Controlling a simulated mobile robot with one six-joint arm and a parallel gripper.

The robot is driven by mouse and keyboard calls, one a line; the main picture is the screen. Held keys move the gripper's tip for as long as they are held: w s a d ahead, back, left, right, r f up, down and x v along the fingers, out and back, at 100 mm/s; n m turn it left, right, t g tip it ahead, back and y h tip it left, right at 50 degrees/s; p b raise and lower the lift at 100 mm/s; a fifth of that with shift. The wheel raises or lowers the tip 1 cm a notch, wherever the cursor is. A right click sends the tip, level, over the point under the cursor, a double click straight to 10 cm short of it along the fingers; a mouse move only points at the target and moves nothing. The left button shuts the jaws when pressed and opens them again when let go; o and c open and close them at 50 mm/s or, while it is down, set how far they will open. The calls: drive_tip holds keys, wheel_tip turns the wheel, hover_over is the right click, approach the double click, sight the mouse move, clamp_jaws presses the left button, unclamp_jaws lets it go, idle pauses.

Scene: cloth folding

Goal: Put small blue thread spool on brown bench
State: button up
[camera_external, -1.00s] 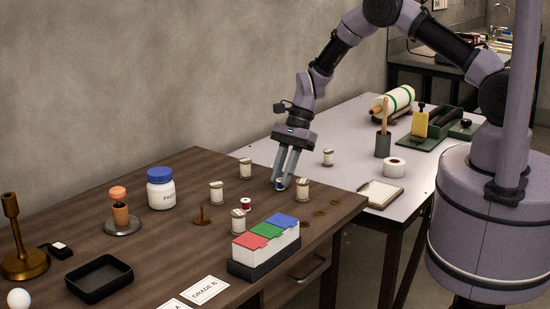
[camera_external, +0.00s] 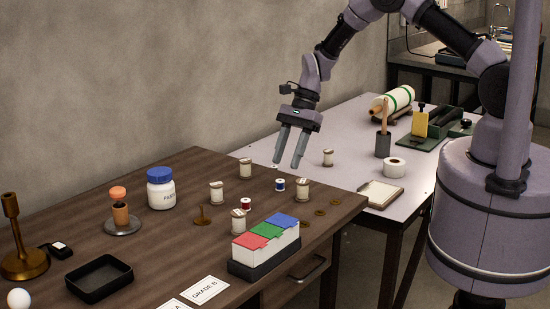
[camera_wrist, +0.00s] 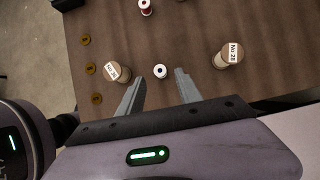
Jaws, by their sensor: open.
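The small blue thread spool (camera_external: 280,184) stands upright on the brown bench (camera_external: 170,250), near its back right edge. In the wrist view the spool (camera_wrist: 160,71) shows from above, just beyond the open fingertips. My gripper (camera_external: 286,163) is open and empty.
Larger thread spools stand close by, one to the right (camera_external: 303,189) and one behind left (camera_external: 245,168). A small red spool (camera_external: 246,203) is left of the blue one. A colored card box (camera_external: 265,248) sits in front. A pale table (camera_external: 345,150) adjoins the bench.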

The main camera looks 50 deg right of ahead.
drive_tip(key=s+d+r+n+t+h+p, duration=0.1)
drive_tip(key=s+r+n, duration=0.15)
drive_tip(key=r, duration=0.85)
drive_tip(key=s+d+r+n+p, duration=0.15)
drive_tip(key=s+r, duration=0.25)
drive_tip(key=r, duration=0.7)
drive_tip(key=s+r+n+t+h, duration=0.1)
drive_tip(key=s+r+n, duration=0.3)
drive_tip(key=s, duration=0.8)
drive_tip(key=s+d+r+n+t+h+b, duration=0.1)
drive_tip(key=s+r+n, duration=0.4)
drive_tip(key=s, duration=0.6)
drive_tip(key=n+t+h, duration=0.1)
drive_tip(key=t, duration=0.1)
drive_tip(key=shift+s+d+t, duration=0.2)
drive_tip(key=shift+s+t, duration=0.1)
drive_tip(key=shift+s, duration=0.05)
